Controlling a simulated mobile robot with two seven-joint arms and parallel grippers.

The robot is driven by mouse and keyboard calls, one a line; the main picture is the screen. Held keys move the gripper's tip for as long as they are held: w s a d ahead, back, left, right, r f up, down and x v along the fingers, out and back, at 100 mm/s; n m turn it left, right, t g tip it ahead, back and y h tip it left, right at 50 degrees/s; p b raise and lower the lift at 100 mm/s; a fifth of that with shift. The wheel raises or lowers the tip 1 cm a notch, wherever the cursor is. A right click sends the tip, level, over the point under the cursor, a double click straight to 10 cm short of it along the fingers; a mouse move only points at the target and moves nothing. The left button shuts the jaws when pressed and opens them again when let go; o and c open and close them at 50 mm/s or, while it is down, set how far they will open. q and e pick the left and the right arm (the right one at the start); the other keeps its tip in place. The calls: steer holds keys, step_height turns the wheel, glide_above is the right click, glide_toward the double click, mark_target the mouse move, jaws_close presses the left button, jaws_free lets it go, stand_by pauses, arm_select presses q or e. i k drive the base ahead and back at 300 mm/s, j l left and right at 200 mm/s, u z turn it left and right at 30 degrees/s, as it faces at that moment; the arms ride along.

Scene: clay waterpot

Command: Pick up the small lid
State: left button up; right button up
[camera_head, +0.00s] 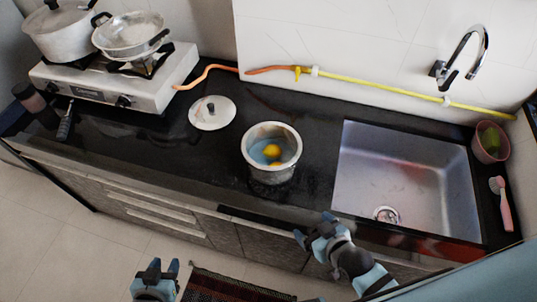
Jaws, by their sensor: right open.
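The small lid (212,112) lies flat on the black counter, a pale round disc with a dark knob on top. My right gripper (312,230) is open at the counter's front edge, right of and below the pot. Nothing covers the lid.
A white gas stove (120,90) with a lidded pot (62,32) and a pan (131,36) stands at the left. A steel sink (405,180) with a faucet (459,58) is at the right. Counter between stove and pot is mostly clear. A striped mat (235,287) lies on the floor.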

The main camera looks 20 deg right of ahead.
mark_target(213, 112)
steer(key=j+z, duration=0.1)
steer(key=z, duration=0.75)
steer(key=j+z, duration=0.9)
steer(key=j, duration=0.1)
